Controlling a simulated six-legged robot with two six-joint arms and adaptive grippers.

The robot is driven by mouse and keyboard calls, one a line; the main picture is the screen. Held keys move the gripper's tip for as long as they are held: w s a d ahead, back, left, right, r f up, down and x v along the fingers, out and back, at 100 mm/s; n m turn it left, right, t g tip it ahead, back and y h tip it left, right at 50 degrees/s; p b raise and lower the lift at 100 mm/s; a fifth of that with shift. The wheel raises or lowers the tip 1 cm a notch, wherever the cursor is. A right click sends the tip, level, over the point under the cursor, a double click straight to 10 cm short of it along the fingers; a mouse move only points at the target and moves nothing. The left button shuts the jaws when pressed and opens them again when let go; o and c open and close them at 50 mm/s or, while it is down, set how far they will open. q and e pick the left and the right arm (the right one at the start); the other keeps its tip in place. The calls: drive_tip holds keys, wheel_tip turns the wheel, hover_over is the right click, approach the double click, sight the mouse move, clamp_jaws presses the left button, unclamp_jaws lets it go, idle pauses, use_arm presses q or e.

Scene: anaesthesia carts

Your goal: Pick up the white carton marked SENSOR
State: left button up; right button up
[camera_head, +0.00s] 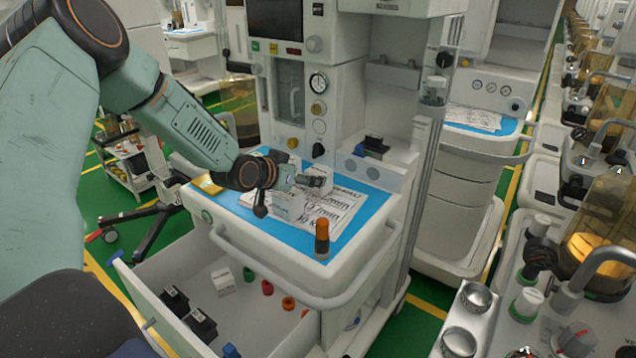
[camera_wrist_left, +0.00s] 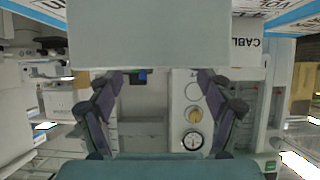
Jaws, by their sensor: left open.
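My left gripper (camera_head: 308,182) is open over the blue-topped work surface of the middle cart. In the left wrist view its two dark fingers (camera_wrist_left: 162,80) stand apart, with a large plain white carton (camera_wrist_left: 150,35) right at their tips. No word shows on that carton's visible face, so I cannot tell whether it is the SENSOR one. In the head view, a white carton (camera_head: 287,208) stands just below the gripper, partly hidden by it. A second carton, marked CABLE (camera_wrist_left: 246,42), shows beside it in the wrist view. My right gripper is not in view.
An orange-capped bottle (camera_head: 322,240) stands at the worktop's front corner. Printed sheets (camera_head: 345,205) lie on the blue top (camera_head: 374,206). The open drawer below holds a small white carton (camera_head: 222,281), black items (camera_head: 199,325) and red and orange caps (camera_head: 267,287). The machine column rises behind.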

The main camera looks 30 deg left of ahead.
sight(313, 174)
use_arm(q)
drive_tip(key=x, duration=0.3)
drive_tip(key=b+x, duration=0.1)
drive_tip(key=shift+w+d+f, duration=0.15)
drive_tip(key=shift+w+d, duration=0.1)
drive_tip(key=shift+d, duration=0.05)
drive_tip(key=shift+s+a, duration=0.2)
drive_tip(key=shift+a, duration=0.05)
drive_tip(key=shift+c, duration=0.6)
drive_tip(key=shift+w+d, duration=0.15)
drive_tip(key=shift+d, duration=0.05)
drive_tip(key=c, duration=0.4)
drive_tip(key=shift+a, duration=0.2)
drive_tip(key=c, duration=0.7)
drive_tip(key=shift+d, duration=0.1)
drive_tip(key=shift+c, duration=0.2)
